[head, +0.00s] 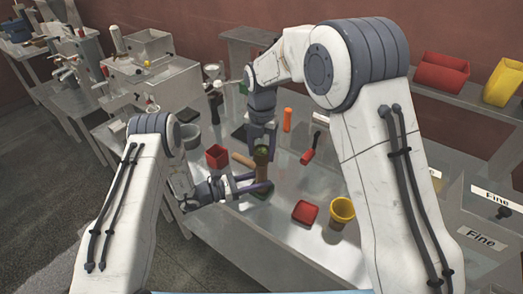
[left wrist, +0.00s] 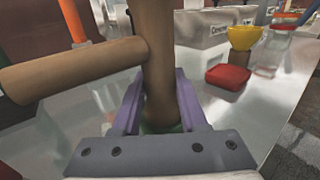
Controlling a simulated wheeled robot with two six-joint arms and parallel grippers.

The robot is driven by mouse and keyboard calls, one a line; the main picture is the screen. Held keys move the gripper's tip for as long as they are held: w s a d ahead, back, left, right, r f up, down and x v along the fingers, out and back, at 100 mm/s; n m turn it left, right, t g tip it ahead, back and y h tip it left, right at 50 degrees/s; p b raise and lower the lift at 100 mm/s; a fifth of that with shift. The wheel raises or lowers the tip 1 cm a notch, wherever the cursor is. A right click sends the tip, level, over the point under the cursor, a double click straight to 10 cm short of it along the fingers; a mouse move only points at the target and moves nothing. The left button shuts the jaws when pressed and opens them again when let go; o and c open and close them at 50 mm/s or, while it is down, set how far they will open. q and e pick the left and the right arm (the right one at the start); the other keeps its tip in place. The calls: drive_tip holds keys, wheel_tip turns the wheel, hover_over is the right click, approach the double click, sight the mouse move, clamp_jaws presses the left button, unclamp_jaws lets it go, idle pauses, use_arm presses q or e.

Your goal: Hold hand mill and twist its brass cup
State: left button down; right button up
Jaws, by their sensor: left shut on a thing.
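The hand mill (head: 261,171) stands upright on the table, with a brown side handle (head: 242,160) pointing left. My left gripper (head: 262,187) is shut around the lower part of its body. In the left wrist view the brown body (left wrist: 160,85) stands between the purple fingers, and the handle (left wrist: 75,70) reaches left. The mill's top, with an olive-brass cup (head: 261,154), is just under my right gripper (head: 262,146), which points down at it. The right fingers are largely hidden, so their closure is unclear.
A red box (head: 217,156) is left of the mill. A red block (head: 305,213) and a yellow cup (head: 341,212) stand to its right. A red-handled tool (head: 309,155) and an orange stick (head: 287,120) are behind. Grey table (head: 285,250) is clear in front.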

drive_tip(key=c, duration=0.5)
drive_tip(key=shift+c, duration=0.2)
